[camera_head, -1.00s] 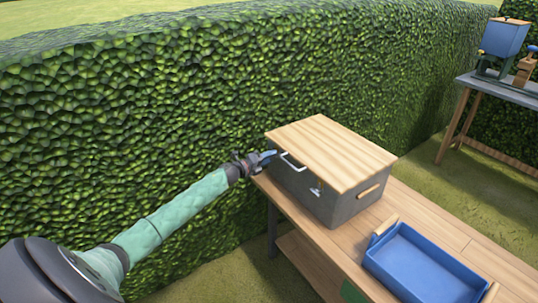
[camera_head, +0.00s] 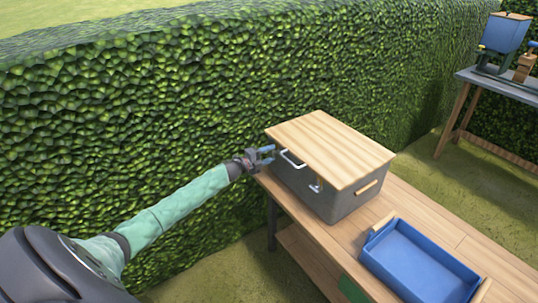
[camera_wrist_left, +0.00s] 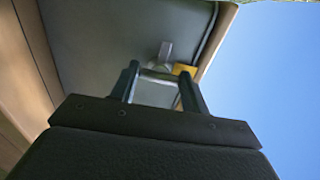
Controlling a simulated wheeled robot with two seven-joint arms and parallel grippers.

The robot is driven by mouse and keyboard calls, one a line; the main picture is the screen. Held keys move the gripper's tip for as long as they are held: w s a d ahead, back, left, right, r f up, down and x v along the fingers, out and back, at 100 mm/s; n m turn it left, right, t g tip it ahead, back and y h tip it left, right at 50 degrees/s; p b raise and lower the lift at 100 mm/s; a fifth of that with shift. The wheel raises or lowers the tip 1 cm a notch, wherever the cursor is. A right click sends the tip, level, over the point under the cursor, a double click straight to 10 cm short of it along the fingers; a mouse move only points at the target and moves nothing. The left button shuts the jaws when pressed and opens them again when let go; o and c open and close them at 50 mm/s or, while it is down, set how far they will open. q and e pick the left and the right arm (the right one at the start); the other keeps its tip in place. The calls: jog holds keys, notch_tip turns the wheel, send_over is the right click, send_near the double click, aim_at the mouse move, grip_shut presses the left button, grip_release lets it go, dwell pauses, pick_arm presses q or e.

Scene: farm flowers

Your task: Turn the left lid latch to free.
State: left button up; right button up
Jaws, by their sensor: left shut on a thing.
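A grey box with a wooden lid (camera_head: 330,150) stands on a wooden bench. A pale latch (camera_head: 316,188) shows on its front, right of a white bar handle (camera_head: 292,160). My left gripper (camera_head: 268,154) is at the box's left end. In the left wrist view its two fingers (camera_wrist_left: 160,80) stand apart, shut on the left lid latch (camera_wrist_left: 165,52), whose grey tab shows just beyond the fingertips. A yellow piece (camera_wrist_left: 184,69) sits beside it. The head view does not show the left latch clearly behind the fingers. My right gripper is not in view.
A blue tray (camera_head: 420,268) with wooden handles is on the bench (camera_head: 450,235) right of the box. A tall hedge (camera_head: 130,120) runs close behind. A second table (camera_head: 500,85) with a blue hopper (camera_head: 505,33) stands far right.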

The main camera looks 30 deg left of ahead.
pick_arm(q)
jog(key=o, duration=1)
jog(key=shift+a, duration=0.1)
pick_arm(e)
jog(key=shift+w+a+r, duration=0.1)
pick_arm(q)
jog(key=b+v, duration=0.1)
jog(key=v, duration=0.6)
jog(key=shift+s+a+b, duration=0.1)
jog(key=shift+s+b, duration=0.25)
jog(key=shift+s, duration=0.05)
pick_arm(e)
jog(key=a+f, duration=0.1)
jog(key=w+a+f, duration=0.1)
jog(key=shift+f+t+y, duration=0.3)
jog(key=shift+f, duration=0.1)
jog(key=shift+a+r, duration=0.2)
